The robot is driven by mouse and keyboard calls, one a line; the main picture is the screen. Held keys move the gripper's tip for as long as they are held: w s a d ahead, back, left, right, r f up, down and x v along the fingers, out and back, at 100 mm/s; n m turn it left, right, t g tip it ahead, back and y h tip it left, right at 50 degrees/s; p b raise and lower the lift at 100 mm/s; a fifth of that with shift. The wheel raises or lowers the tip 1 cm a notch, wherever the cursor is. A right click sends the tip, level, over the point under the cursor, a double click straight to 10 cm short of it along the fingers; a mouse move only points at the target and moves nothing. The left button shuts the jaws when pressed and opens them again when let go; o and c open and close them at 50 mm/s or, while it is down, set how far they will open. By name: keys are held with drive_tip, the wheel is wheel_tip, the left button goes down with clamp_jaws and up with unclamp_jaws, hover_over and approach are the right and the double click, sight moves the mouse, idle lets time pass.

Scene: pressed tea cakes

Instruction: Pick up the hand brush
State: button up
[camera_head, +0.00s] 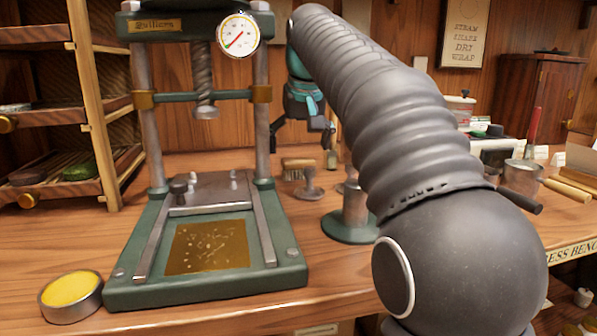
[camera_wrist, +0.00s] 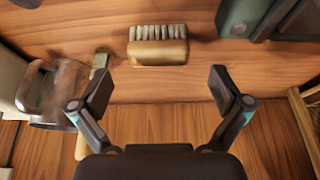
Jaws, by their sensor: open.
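The hand brush (camera_head: 298,164) lies on the wooden bench just right of the green press. In the wrist view the brush (camera_wrist: 158,52) shows a tan wooden body with a row of pale bristles along its upper side. My gripper (camera_head: 302,130) hangs above and behind the brush in the head view. In the wrist view my gripper (camera_wrist: 161,90) is open and empty, with its fingers spread wider than the brush. The brush is ahead of the fingertips, between their lines and apart from both.
The green press (camera_head: 205,290) stands left of the brush; its base (camera_wrist: 238,18) is close at upper right in the wrist view. A metal vessel (camera_wrist: 55,92) stands at left there. A yellow tin (camera_head: 71,296) sits front left. Bare wood lies around the brush.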

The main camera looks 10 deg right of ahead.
sight(298, 159)
drive_tip(key=b+x, duration=0.1)
drive_tip(key=x, duration=0.3)
drive_tip(key=shift+s+f, duration=0.15)
drive_tip(key=shift+f, duration=0.05)
drive_tip(key=c, duration=1.2)
wheel_tip(298, 159, up, 5)
drive_tip(key=shift+d+p, duration=0.1)
drive_tip(key=shift+p, duration=1)
drive_tip(key=s+d+r+p, duration=0.1)
drive_tip(key=d+r+p, duration=0.2)
drive_tip(key=d+r, duration=0.3)
drive_tip(key=d, duration=0.5)
drive_tip(key=shift+s+d, duration=0.25)
drive_tip(key=shift+s, duration=0.1)
drive_tip(key=o, duration=0.6)
drive_tip(key=c, duration=0.5)
